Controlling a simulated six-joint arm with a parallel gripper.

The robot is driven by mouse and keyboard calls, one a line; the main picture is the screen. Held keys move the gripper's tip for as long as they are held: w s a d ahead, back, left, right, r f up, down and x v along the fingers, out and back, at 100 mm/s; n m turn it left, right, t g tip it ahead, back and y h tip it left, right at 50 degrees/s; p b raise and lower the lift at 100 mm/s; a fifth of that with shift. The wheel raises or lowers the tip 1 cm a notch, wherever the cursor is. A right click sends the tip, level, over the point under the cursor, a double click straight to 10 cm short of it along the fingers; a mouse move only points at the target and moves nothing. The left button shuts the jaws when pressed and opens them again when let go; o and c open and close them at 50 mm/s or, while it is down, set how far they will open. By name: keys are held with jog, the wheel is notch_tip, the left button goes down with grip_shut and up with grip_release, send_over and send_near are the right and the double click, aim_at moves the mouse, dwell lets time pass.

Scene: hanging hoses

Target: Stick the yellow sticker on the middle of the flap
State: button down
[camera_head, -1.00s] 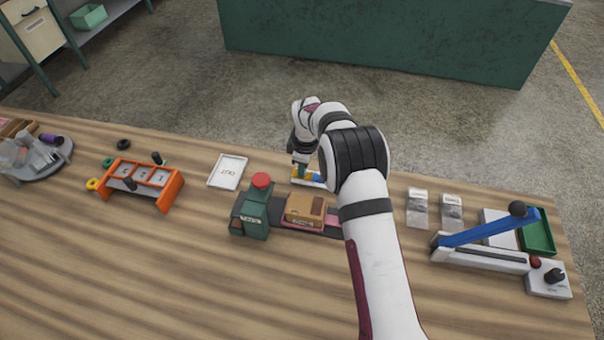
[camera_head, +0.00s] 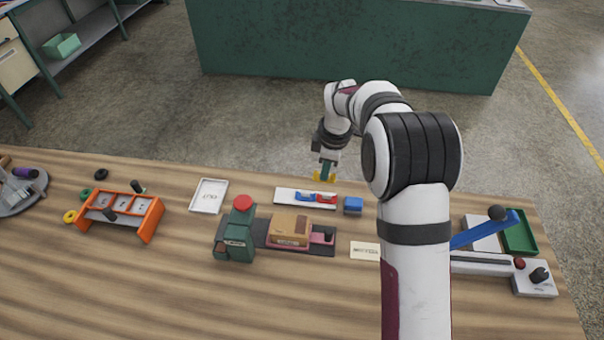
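My gripper (camera_head: 327,170) points down above the back edge of the table. A small yellow piece, seemingly the yellow sticker (camera_head: 322,178), is at its fingertips, and the fingers look shut on it. Below it lies a white strip (camera_head: 284,195) bearing a blue piece (camera_head: 307,203) and a red piece (camera_head: 326,199). The brown carton (camera_head: 290,228) sits nearer, left of my gripper, on a dark base beside a green device. Its top flap seems to be the lighter tan part (camera_head: 290,222); its exact edges are too small to tell.
The green device (camera_head: 236,236) with a red knob stands left of the carton. A blue block (camera_head: 353,205) lies right of the strip, and a labelled card (camera_head: 365,250) lies nearer. An orange rack (camera_head: 120,212) and white tray (camera_head: 208,196) are left. The front table is clear.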

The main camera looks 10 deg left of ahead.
jog(key=shift+s+d+r, duration=0.15)
jog(key=shift+s+r, duration=0.15)
jog(key=g, duration=0.2)
send_over(289, 225)
jog(key=shift+n, duration=0.4)
jog(key=shift+d+f, duration=0.15)
jog(key=shift+f, duration=2.6)
jog(key=shift+f, duration=0.3)
jog(key=c, duration=0.5)
grip_release()
jog(key=shift+c, duration=0.2)
